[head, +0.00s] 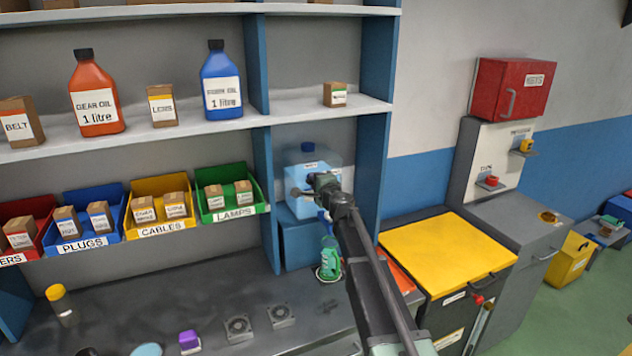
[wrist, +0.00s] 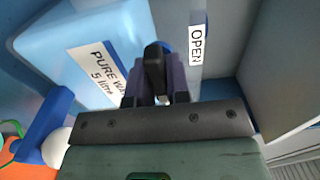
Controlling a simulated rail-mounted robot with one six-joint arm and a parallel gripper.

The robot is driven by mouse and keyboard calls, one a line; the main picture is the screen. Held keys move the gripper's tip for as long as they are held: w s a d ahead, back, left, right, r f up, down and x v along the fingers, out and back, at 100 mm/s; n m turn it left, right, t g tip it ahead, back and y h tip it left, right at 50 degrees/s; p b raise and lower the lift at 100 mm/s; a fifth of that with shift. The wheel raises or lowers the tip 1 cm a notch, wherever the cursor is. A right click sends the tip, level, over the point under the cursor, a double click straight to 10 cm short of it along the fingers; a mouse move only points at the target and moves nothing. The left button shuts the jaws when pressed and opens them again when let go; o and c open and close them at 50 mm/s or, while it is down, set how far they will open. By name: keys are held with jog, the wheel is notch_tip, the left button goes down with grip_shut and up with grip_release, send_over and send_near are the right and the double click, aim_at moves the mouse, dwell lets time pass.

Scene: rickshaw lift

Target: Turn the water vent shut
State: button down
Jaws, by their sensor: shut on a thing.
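The translucent blue water container (head: 306,165) stands in the shelf bay at the centre. In the wrist view, its label (wrist: 102,72) reads "PURE WA…" and "5 litre". My gripper (head: 318,186) is in front of the container near its top, and it also shows in the wrist view (wrist: 156,88). Its fingers are shut on a small black part between the tips, which looks like the water vent's handle (wrist: 154,58). A white tag (wrist: 197,45) reading "OPEN" is just right of the fingers. My fingers hide most of the vent, so its exact angle cannot be told.
A blue block (head: 299,243) is under the container. A green bottle (head: 329,262) stands below my gripper. A blue pipe (wrist: 48,118) shows at the lower left of the wrist view. Blue shelf uprights (head: 371,165) flank the bay closely. The green LAMPS bin (head: 236,214) is to the left.

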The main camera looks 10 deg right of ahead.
dwell(0.3)
jog(key=c, duration=1.1)
grip_release()
jog(key=v, duration=1.1)
